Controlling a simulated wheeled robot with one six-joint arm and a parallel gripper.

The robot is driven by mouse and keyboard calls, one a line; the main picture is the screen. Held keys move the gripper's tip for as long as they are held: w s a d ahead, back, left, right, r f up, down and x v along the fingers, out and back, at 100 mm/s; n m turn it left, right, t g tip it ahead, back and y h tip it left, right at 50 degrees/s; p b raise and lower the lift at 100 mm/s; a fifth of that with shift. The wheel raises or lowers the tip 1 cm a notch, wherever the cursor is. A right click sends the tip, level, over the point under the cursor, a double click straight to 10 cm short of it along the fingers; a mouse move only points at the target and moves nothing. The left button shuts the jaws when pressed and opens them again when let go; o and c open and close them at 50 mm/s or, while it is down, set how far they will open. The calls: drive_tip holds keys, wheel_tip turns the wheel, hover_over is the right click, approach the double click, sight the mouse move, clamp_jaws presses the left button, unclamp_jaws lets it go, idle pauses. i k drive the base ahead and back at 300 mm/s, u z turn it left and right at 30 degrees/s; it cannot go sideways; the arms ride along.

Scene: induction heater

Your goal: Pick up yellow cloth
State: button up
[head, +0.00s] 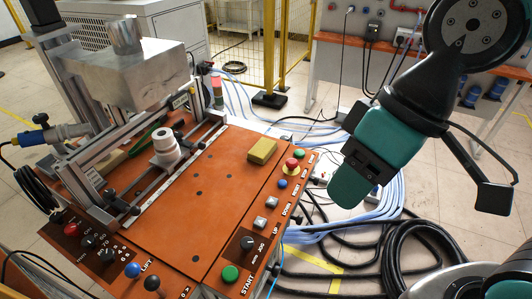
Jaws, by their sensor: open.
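The yellow cloth (262,151) is a small, folded, block-like piece.
The orange bench (190,222) has a clear middle. A red emergency button (291,163) and several other buttons line its right edge. A metal press frame (140,75) with a white cylinder (166,146) stands at left. Cables (345,240) lie on the floor.

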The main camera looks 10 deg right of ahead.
sight(260, 153)
drive_tip(key=u, duration=0.55)
drive_tip(key=k, duration=1.2)
drive_tip(key=z, duration=0.05)
drive_tip(key=i, duration=0.4)
drive_tip(key=z, duration=0.85)
drive_tip(key=i, duration=1.3)
drive_tip(key=u, duration=0.8)
drive_tip(key=i, duration=0.35)
drive_tip(key=u, duration=0.25)
